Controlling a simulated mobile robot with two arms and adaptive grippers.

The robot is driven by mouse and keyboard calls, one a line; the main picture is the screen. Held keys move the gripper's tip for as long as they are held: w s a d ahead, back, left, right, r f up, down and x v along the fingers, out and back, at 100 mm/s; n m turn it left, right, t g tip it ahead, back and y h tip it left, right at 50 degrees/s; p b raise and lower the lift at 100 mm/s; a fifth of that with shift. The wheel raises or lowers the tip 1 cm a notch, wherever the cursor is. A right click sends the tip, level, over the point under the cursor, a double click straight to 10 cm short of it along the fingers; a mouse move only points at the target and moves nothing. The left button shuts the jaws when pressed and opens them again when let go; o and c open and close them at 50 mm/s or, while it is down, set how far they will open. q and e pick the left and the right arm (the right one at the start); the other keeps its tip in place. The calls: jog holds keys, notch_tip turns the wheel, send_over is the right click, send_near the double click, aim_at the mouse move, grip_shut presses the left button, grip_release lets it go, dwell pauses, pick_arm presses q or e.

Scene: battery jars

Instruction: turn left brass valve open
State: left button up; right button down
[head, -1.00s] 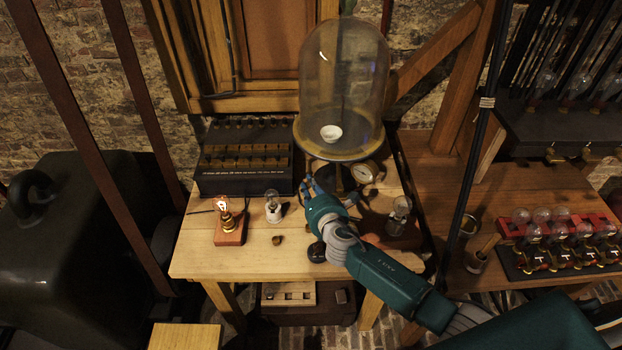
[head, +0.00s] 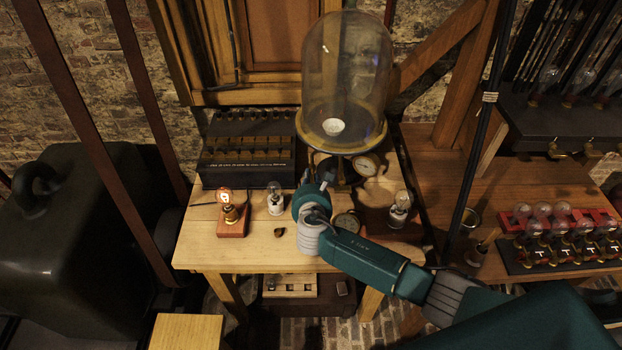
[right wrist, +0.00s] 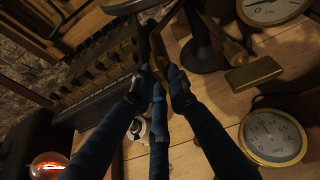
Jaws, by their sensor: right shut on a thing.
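My right gripper (head: 321,180) is below the glass bell jar (head: 346,70), at the left side of its stand. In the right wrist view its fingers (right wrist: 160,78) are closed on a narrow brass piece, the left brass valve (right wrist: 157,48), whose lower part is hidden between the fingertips. A second brass fitting (right wrist: 228,48) with a block-like end stands to the right of it there. In the head view my gripper and wrist hide the held valve, so I cannot tell how far it is turned. My left gripper is not in view.
A dial gauge (head: 366,166) stands by the jar's base; another round dial (right wrist: 272,137) lies on the table. A glowing bulb on a wooden block (head: 232,228), a small clear bulb (head: 275,204) and a dark slotted box (head: 246,155) are left. Another bulb (head: 401,205) stands right.

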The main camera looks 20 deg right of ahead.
dwell(0.5)
jog(key=c, duration=1.7)
grip_release()
jog(key=v, duration=1.2)
jog(key=shift+f, duration=0.15)
